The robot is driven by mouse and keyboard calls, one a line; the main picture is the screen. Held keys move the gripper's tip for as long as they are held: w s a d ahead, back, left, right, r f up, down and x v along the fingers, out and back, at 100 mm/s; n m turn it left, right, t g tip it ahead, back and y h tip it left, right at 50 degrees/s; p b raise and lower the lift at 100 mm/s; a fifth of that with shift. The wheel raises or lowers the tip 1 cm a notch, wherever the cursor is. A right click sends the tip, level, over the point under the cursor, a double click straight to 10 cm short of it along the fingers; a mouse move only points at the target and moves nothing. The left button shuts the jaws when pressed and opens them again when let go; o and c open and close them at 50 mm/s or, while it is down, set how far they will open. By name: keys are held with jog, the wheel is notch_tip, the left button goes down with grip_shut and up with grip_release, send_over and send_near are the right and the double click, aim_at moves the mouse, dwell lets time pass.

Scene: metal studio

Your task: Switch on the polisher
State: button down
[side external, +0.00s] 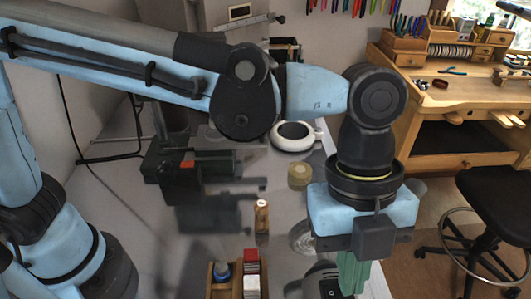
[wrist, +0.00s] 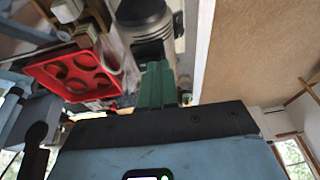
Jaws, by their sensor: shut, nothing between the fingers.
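My gripper (side external: 353,275) points down at the right side of the metal bench, its green fingers together and empty. The fingers also show in the wrist view (wrist: 156,86). A dark and grey machine (wrist: 146,22) lies just beyond the fingertips in the wrist view; I cannot tell whether they touch it. A dark machine part (side external: 322,284) shows beside the fingers at the bottom of the side view, mostly cut off. A black machine with a red part (side external: 187,164) stands at the back left of the bench. Which machine is the polisher is unclear, and no switch is clearly visible.
A white ring-shaped dish (side external: 294,137), a tan round block (side external: 299,176) and a small amber bottle (side external: 262,216) stand on the bench. A wooden box (side external: 211,284) holds small containers. A red tray with round holes (wrist: 77,72) shows left of the fingers in the wrist view.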

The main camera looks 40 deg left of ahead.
dwell(0.3)
jog(key=shift+w+d+f, duration=0.1)
jog(key=shift+f, duration=0.2)
jog(key=shift+s+a+r, duration=0.25)
jog(key=shift+s+a, duration=0.35)
jog(key=shift+r, duration=0.1)
jog(key=s+v, duration=0.1)
jog(key=v, duration=1.2)
jog(key=shift+d+r, duration=0.25)
jog(key=shift+r, duration=0.25)
jog(key=shift+w, duration=0.1)
